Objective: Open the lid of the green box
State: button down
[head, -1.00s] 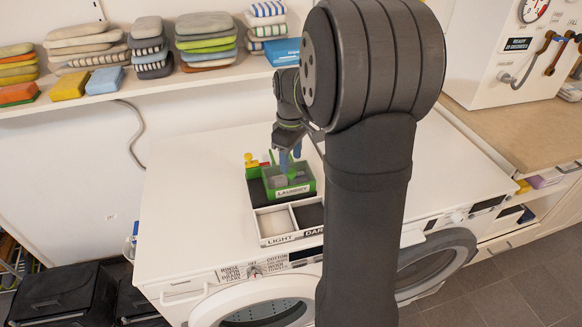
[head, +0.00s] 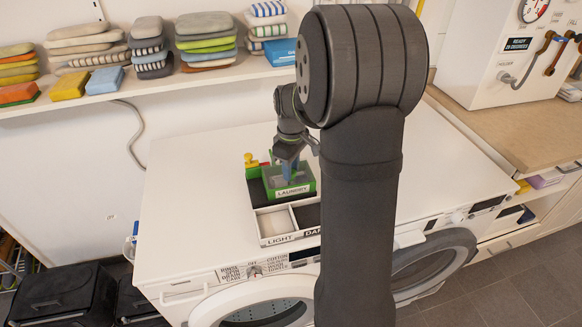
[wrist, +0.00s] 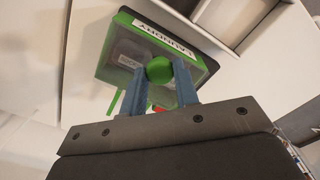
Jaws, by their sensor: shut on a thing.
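The green box (head: 269,194) stands on the white washer top, with a white "LAUNDRY" label on its front; grey contents show inside. The wrist view shows the green box (wrist: 117,43) from above, with what looks like a clear top panel. A round green knob (wrist: 159,70) sits between my blue-grey fingers. My gripper (head: 290,172) is over the box and shut on this knob. It also shows in the wrist view (wrist: 160,78). In the head view my fingers hide the knob and part of the box. I cannot tell whether the lid is raised at all.
A two-part tray (head: 262,242) marked "LIGHT" and "DARK" is in front of the box. Small yellow and red things (head: 251,162) lie at its back left. The white washer top (head: 195,190) is clear to the left. A shelf (head: 140,88) with folded cloths runs behind.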

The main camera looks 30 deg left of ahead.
jog(key=w+a, duration=0.7)
jog(key=shift+w+a, duration=0.3)
jog(key=shift+a, duration=0.05)
jog(key=c, duration=1.1)
grip_release()
notch_tip(320, 180, up, 18)
jog(key=shift+f, duration=0.25)
jog(key=shift+f, duration=0.1)
